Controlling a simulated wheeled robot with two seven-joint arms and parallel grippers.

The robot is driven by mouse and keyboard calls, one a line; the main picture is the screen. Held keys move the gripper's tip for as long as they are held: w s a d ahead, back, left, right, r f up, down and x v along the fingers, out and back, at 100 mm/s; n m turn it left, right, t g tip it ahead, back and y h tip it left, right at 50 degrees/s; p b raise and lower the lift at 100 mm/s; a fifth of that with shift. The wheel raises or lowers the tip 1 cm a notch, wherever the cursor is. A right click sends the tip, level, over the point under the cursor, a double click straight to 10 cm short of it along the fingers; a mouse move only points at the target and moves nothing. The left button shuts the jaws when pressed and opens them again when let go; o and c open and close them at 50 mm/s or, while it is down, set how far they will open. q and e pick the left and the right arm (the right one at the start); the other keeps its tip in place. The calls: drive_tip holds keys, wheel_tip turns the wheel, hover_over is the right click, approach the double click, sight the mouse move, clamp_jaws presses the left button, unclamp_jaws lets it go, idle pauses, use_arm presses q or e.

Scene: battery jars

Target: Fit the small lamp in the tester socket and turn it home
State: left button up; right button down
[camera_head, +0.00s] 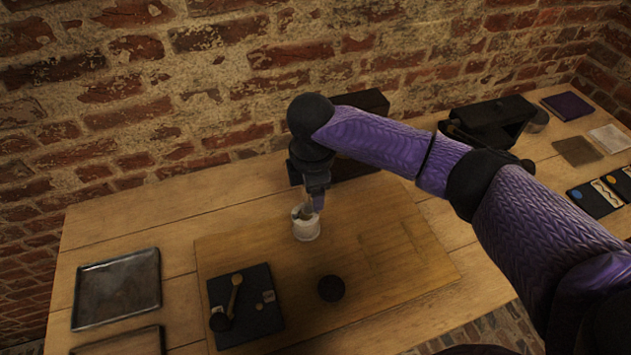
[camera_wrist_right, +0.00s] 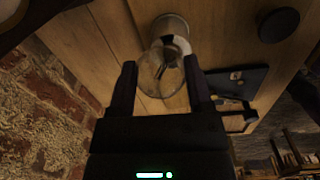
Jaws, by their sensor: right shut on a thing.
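My right gripper (camera_head: 312,205) points down over a small white cup-shaped piece (camera_head: 306,226) on the wooden board; I cannot tell whether this is the tester socket. In the right wrist view my right gripper (camera_wrist_right: 163,80) is shut on the small lamp (camera_wrist_right: 158,82), a clear rounded glass with dark wires inside. The white piece (camera_wrist_right: 170,24) shows right beyond the lamp there. The lamp's base is hidden, so I cannot tell whether it is seated or just above. My left gripper is out of view.
A dark panel (camera_head: 262,335) with a wooden-handled part lies on the board (camera_head: 385,230). A dark round knob or lid (camera_head: 331,288) sits beside it. A metal tray (camera_head: 117,290) is at left. Dark boxes (camera_head: 490,120) stand at the back. The board's right part is clear.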

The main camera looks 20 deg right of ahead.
drive_tip(key=shift+s+a+r+m+h+p, duration=0.15)
drive_tip(key=shift+s+a+m+h+p, duration=0.15)
drive_tip(key=shift+m+h+p, duration=0.6)
drive_tip(key=p, duration=0.1)
drive_tip(key=m+p, duration=0.1)
drive_tip(key=shift+s+a+m+t+p, duration=0.25)
drive_tip(key=shift+a+m+t+p, duration=0.05)
drive_tip(key=shift+a+p, duration=0.1)
drive_tip(key=shift+s+a+m+h+p, duration=0.15)
drive_tip(key=shift+a+m+h+p, duration=0.15)
drive_tip(key=shift+m+h+p, duration=0.3)
drive_tip(key=shift+s+a+f+m+h, duration=0.1)
drive_tip(key=shift+a+f+m+h, duration=0.1)
drive_tip(key=shift+m+h, duration=0.25)
drive_tip(key=shift+m, duration=0.35)
drive_tip(key=m+g, duration=0.1)
drive_tip(key=m+g+b, duration=0.1)
drive_tip(key=m, duration=0.1)
drive_tip(key=shift+w+f, duration=0.2)
drive_tip(key=shift+w, duration=0.1)
drive_tip(key=shift+w+m+g+b, duration=0.1)
drive_tip(key=shift+m+g+b, duration=0.5)
drive_tip(key=shift+m+b, duration=0.3)
drive_tip(key=shift+r+m, duration=0.15)
drive_tip(key=shift+m, duration=0.35)
